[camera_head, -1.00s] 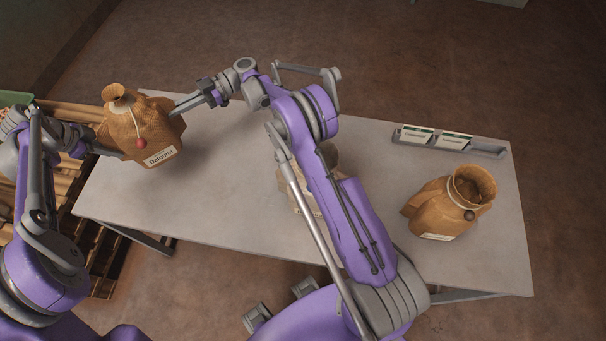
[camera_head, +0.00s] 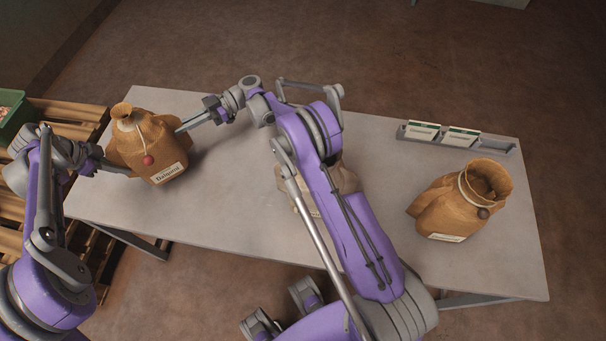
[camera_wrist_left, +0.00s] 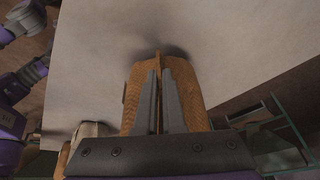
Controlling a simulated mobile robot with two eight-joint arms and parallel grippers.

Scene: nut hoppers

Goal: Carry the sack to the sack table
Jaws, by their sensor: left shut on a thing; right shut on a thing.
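A brown paper sack (camera_head: 155,146) with a tied neck, a red tag ball and a white label is at the left end of the grey table (camera_head: 235,206). My left gripper (camera_head: 122,169) is shut on its left side; my right gripper (camera_head: 184,128) is shut on its right side. The left wrist view shows the left fingers (camera_wrist_left: 160,100) closed on a fold of the sack (camera_wrist_left: 135,98). I cannot tell whether its base touches the tabletop.
An open-necked brown sack (camera_head: 450,208) stands at the table's right end. Another sack (camera_head: 345,180) is mostly hidden behind my right arm. A card holder (camera_head: 490,147) lies at the back right. Wooden pallets (camera_head: 70,112) and a green crate (camera_head: 22,118) are at left.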

